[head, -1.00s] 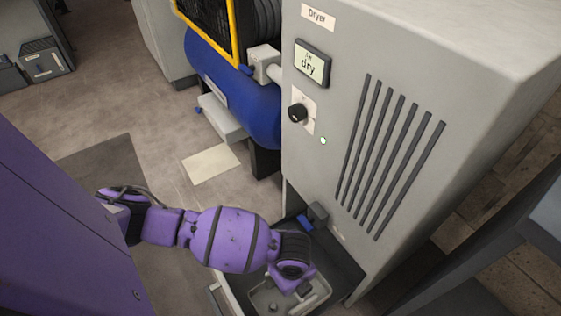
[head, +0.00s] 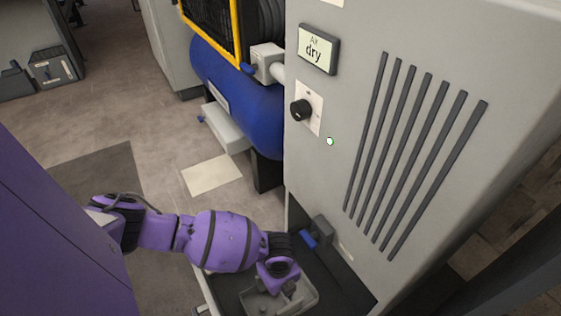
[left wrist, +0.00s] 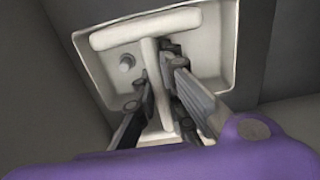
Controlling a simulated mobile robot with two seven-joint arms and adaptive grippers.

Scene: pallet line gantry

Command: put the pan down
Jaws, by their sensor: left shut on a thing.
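The pan (head: 311,297) is a pale grey rectangular tray with raised walls, at the foot of the dryer in the head view. It fills much of the left wrist view (left wrist: 222,45), with a T-shaped bar across its inside and a small round stub. My left gripper (head: 288,287) reaches down into the pan. In the left wrist view my fingers (left wrist: 160,78) are shut on the pan's middle bar. The pan is over or in a dark bay; whether it touches the floor there is hidden. My right gripper is in neither view.
The grey dryer (head: 410,60) rises just right of the pan, with a display reading "dry", a knob and slots. A small fitting with a blue lever (head: 310,240) sits in the bay close behind. A blue tank (head: 235,95) stands further back. Floor is clear at the left.

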